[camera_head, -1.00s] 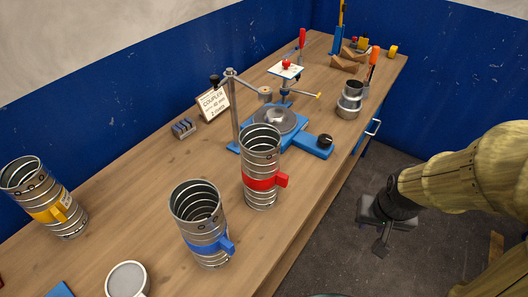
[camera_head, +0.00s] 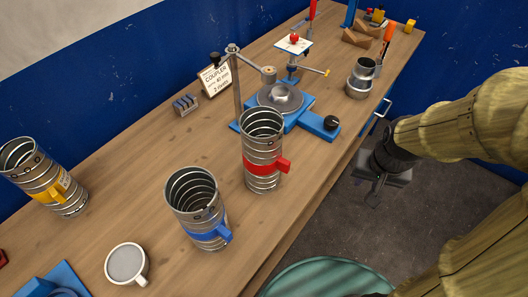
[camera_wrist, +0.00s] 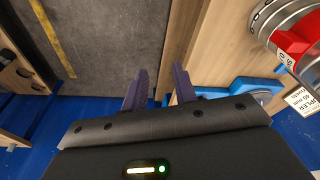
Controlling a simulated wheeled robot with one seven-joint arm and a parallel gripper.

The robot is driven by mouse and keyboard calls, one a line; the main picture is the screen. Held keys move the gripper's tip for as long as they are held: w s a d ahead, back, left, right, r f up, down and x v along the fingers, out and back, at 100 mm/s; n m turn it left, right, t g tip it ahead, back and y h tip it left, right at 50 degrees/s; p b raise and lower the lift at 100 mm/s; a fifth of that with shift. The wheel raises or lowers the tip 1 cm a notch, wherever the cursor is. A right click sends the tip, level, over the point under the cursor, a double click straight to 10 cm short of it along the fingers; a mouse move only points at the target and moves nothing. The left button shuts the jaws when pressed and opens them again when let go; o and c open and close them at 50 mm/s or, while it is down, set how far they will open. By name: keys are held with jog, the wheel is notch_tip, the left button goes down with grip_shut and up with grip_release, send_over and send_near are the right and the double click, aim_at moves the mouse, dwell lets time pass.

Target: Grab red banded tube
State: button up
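The red banded tube (camera_head: 262,150) is a ribbed silver metal duct with a red band and a red tab. It stands upright on the wooden bench (camera_head: 130,165), near its right edge. It also shows in the wrist view (camera_wrist: 291,42) at the upper right, partly cut off. My gripper (camera_head: 374,198) is off the bench to the right of the tube, above the floor, and apart from the tube. In the wrist view its two dark fingers (camera_wrist: 159,92) are spread with nothing between them.
A blue banded tube (camera_head: 199,208) stands just left of the red one, and a yellow banded tube (camera_head: 42,178) farther left. A blue turntable fixture (camera_head: 285,108) is close behind. A small metal coupler (camera_head: 361,78) stands at the back right.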

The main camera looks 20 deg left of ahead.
jog(key=w+a+r+m+g+p, duration=0.1)
jog(key=w+a+r+p, duration=0.45)
jog(key=a+r, duration=0.55)
notch_tip(320, 180, up, 8)
jog(key=m+g+p, duration=0.1)
jog(key=m+p, duration=0.1)
jog(key=p, duration=0.2)
send_over(281, 130)
jog(key=shift+f, duration=0.2)
jog(key=shift+w, duration=0.1)
notch_tip(281, 130, down, 12)
jog(key=p, duration=0.3)
jog(key=shift+f, duration=0.15)
